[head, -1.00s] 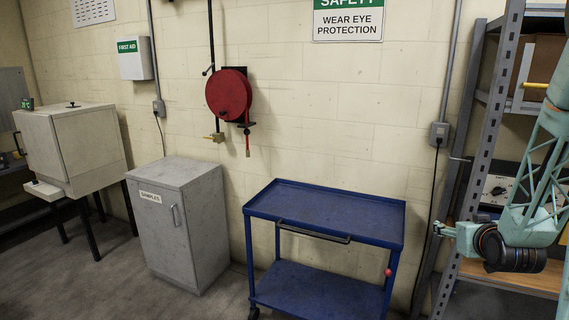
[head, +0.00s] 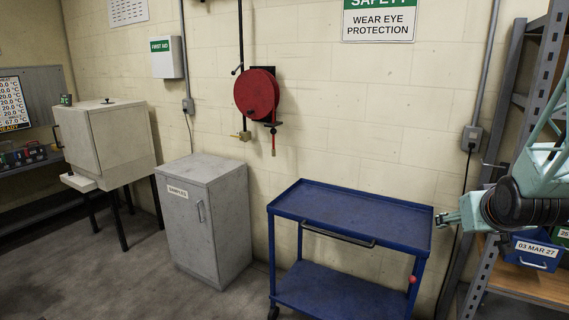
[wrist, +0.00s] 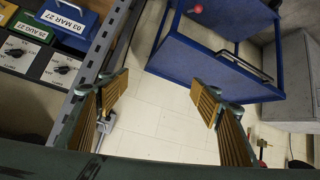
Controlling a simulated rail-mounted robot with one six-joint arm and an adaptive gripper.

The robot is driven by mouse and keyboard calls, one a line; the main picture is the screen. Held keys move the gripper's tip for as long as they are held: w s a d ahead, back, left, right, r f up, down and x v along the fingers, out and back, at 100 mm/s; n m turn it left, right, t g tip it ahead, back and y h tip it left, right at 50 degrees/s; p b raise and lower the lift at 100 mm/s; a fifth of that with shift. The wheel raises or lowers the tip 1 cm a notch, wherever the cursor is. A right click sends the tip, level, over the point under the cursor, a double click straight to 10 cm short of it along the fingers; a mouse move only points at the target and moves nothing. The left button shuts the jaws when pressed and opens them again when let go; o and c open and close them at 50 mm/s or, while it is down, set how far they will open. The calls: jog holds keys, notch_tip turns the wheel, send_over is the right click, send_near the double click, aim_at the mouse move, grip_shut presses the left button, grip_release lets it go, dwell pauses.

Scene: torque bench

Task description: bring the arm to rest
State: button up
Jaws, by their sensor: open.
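My gripper (head: 446,218) is at the right of the head view, by the right end of the blue cart (head: 350,212) and in front of the wall. The rest of my arm reaches in from the right edge of the head view.
A metal shelf rack (head: 492,165) stands right, with a blue bin (head: 532,252) labelled 03 MAR 27. A grey cabinet (head: 206,225), a white oven-like box (head: 105,140) and a red hose reel (head: 256,94) are left. The cart's top is bare.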

jog(key=s+a+r+g+y, duration=0.1)
jog(key=s+a+r+g, duration=0.1)
jog(key=s+a, duration=0.7)
jog(key=s+a+r+n+g+y, duration=0.1)
jog(key=s+a+r, duration=0.3)
jog(key=s+a, duration=0.6)
jog(key=s+a+r+n+g+y, duration=0.1)
jog(key=s+a, duration=0.9)
jog(key=s, duration=1.1)
notch_tip(320, 180, up, 3)
jog(key=shift+a+f+g+y, duration=0.1)
jog(key=shift+a+g+y, duration=0.25)
jog(key=shift+g, duration=0.55)
